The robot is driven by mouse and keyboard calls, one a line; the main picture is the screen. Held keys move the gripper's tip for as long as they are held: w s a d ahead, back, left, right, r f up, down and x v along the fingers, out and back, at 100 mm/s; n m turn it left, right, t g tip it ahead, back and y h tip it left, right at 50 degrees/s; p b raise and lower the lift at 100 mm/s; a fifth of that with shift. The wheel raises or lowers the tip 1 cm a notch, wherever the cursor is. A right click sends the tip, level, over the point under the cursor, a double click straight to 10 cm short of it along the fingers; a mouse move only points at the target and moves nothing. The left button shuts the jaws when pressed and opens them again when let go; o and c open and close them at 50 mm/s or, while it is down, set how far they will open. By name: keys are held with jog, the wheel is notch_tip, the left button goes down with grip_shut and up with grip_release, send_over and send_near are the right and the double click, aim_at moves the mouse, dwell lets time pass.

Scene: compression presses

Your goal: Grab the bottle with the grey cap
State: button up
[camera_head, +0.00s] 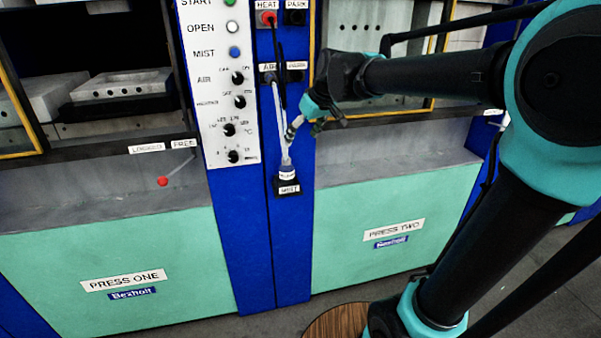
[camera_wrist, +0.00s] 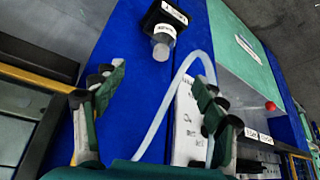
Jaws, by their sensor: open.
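A small bottle (camera_head: 287,172) with a white label stands in a black holder marked MIST (camera_head: 289,188) on the blue column between the presses. Its top looks grey-blue in the head view. In the wrist view the bottle (camera_wrist: 162,42) sits at the upper middle, its greyish end towards the camera, beyond my fingers. My gripper (camera_head: 304,129) is open, above and slightly right of the bottle in the head view. In the wrist view my gripper (camera_wrist: 158,88) has its fingers wide apart with nothing gripped between them. The bottle is apart from both fingers.
A pale hose (camera_head: 279,125) hangs from the AIR socket beside the bottle; it arcs past my right finger in the wrist view (camera_wrist: 165,112). A white control panel (camera_head: 222,80) is to the left. A red-knobbed lever (camera_head: 162,181) projects from press one. A round wooden top (camera_head: 335,320) is below.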

aim_at(289, 160)
jog(key=shift+x, duration=8.4)
jog(key=shift+a, duration=0.15)
jog(key=c, duration=1.3)
jog(key=shift+o, duration=0.2)
jog(key=shift+r, duration=0.2)
